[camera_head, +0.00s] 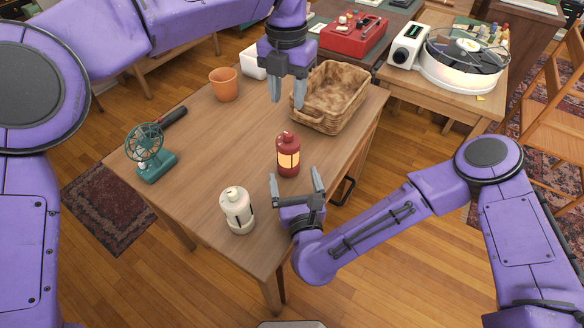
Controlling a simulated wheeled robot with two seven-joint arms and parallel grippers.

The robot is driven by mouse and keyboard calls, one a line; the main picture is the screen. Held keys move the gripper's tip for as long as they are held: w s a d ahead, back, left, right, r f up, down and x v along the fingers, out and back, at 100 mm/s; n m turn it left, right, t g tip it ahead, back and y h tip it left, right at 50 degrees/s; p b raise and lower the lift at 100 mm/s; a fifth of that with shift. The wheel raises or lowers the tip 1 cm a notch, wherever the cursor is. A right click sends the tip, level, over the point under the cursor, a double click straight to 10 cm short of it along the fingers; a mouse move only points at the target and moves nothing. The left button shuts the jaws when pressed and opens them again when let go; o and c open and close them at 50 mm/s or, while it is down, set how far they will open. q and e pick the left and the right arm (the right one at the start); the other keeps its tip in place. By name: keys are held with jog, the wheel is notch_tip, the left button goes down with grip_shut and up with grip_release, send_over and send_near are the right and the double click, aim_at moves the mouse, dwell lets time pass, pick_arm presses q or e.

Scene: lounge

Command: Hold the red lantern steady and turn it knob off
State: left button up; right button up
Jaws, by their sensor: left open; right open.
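The red lantern (288,142) stands upright on the wooden table, with a glowing yellow-orange panel on its side. Its knob is too small to make out. My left gripper (286,100) is open and empty, pointing down above and behind the lantern, near the basket. My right gripper (297,184) is open and empty at the table's right edge, just in front of the lantern, with its fingers pointing towards it. Neither gripper appears to touch the lantern.
A cream lantern (237,211) stands at the table's front. A green fan (150,153), a dark flashlight (172,117), a terracotta pot (224,84), a white container (252,62) and a wicker basket (330,95) are also on the table (220,140). The table's middle is clear.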

aim_at(288, 133)
jog(key=w, duration=0.2)
jog(key=w+a, duration=0.1)
jog(key=w, duration=0.5)
jog(key=shift+a, duration=0.2)
jog(key=c, duration=1.1)
pick_arm(q)
jog(key=shift+o, duration=0.8)
pick_arm(e)
jog(key=shift+c, duration=0.8)
pick_arm(q)
notch_tip(288, 133, down, 10)
jog(key=m, duration=1)
jog(key=shift+r, duration=0.1)
grip_shut()
